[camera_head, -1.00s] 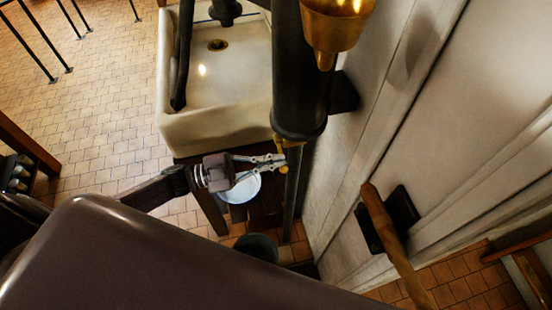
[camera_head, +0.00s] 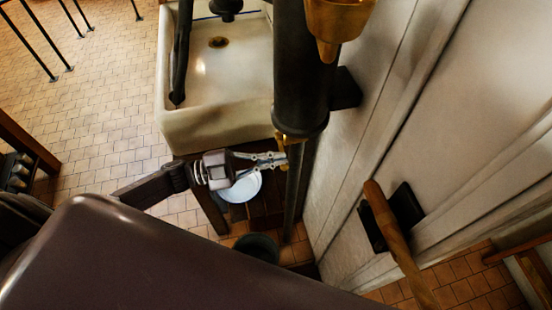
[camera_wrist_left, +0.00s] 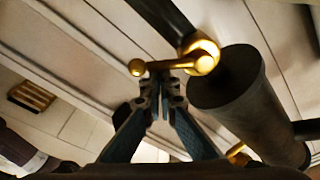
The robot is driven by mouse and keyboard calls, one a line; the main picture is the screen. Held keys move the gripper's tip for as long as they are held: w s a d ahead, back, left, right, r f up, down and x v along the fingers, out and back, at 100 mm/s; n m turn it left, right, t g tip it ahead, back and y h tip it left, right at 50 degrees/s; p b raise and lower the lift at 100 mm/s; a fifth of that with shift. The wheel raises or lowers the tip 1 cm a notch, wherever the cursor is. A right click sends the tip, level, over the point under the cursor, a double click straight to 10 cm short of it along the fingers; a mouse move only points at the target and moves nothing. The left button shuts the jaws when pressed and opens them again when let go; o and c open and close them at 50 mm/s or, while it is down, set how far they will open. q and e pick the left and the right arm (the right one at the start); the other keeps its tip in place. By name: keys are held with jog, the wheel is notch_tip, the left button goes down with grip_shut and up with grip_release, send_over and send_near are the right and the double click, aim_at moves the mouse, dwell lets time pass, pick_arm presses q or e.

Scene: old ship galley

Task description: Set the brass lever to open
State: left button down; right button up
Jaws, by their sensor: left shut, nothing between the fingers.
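The brass lever (camera_wrist_left: 163,66) shows in the left wrist view as a short bar with a ball knob at its left end. It joins a round brass fitting (camera_wrist_left: 203,52) on a dark pipe. My left gripper (camera_head: 284,159) is shut and empty, its fingertips beside the dark column in the head view. In the left wrist view the fingertips (camera_wrist_left: 162,80) are right at the lever's bar, which lies across and beyond them. I cannot tell whether they touch. In the head view the lever is mostly hidden. My right gripper is not in view.
A dark pump column (camera_head: 300,75) with a brass spout (camera_head: 335,25) stands beside a pale sink (camera_head: 215,130). A wooden handle (camera_head: 390,235) on a black bracket is at the right wall. A white dish (camera_head: 243,187) and a dark bucket (camera_head: 258,247) are below the gripper.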

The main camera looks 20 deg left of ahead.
pick_arm(q)
jog(key=shift+w+a+f+m+g+b, duration=0.3)
jog(key=shift+w+f+m+b, duration=0.15)
jog(key=shift+m+b, duration=0.9)
jog(key=shift+w+a+f+m+g+b, duration=0.15)
jog(key=shift+w+a+f+m+b, duration=0.25)
jog(key=shift+m+b, duration=0.95)
jog(key=shift+w+a+f+m+g+b, duration=0.25)
jog(key=shift+f+m+b, duration=0.55)
jog(key=shift+m, duration=0.9)
jog(key=shift+w+d+r+y, duration=0.1)
jog(key=shift+w+r+y, duration=0.05)
jog(key=shift+r+y, duration=0.15)
